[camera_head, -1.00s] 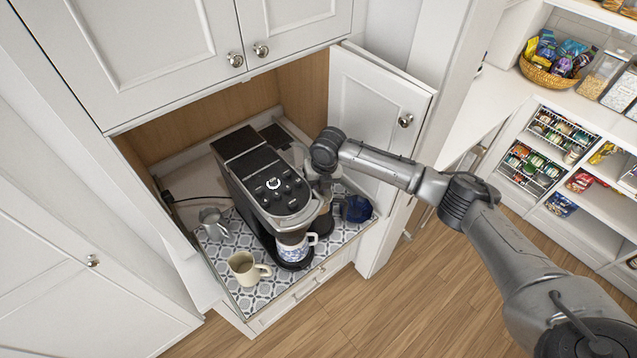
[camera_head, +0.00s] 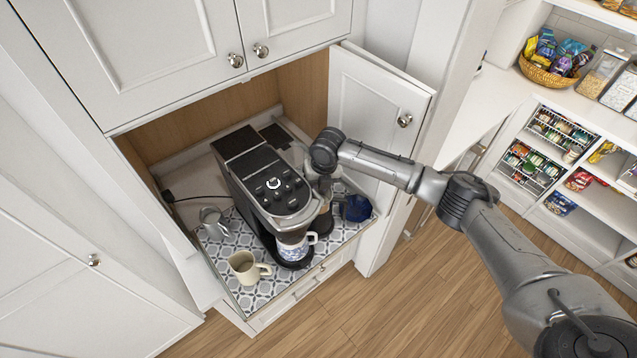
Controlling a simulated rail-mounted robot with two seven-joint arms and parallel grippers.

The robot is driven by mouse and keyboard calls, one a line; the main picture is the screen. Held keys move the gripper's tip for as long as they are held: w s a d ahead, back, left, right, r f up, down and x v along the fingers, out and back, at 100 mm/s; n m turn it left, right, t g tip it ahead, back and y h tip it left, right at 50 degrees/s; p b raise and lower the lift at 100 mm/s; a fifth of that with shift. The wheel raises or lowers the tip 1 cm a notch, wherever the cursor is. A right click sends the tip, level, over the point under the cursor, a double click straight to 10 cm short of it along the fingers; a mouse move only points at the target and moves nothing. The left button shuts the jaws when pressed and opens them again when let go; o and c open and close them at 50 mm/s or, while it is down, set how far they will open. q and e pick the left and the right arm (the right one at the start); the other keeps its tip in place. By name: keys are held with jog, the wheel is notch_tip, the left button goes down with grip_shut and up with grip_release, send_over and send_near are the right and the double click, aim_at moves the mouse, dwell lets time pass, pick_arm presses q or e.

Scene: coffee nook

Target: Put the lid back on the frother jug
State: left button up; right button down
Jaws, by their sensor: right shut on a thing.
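My right gripper (camera_head: 323,192) reaches down just right of the coffee machine, over a dark, upright vessel (camera_head: 324,223) that looks like the frother jug. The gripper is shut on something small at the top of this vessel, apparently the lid. The fingers and wrist mostly hide it, and I cannot tell whether it touches the rim. My left gripper is not in view.
The black coffee machine (camera_head: 268,190) stands close left of the gripper, with a blue-patterned cup (camera_head: 293,248) under its spout. A dark blue vessel (camera_head: 357,208) is close right. A cream mug (camera_head: 244,268) and metal pitcher (camera_head: 213,223) stand left. The open cabinet door (camera_head: 376,110) is behind.

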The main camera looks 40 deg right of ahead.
jog(key=c, duration=0.9)
grip_release()
jog(key=shift+c, duration=0.2)
jog(key=o, duration=0.5)
jog(key=shift+c, duration=0.2)
jog(key=shift+r, duration=0.15)
jog(key=shift+r+p, duration=0.4)
jog(key=shift+p, duration=0.1)
jog(key=shift+r+p, duration=1.55)
jog(key=shift+r, duration=0.15)
jog(key=shift+r+p, duration=1.25)
jog(key=shift+r, duration=0.05)
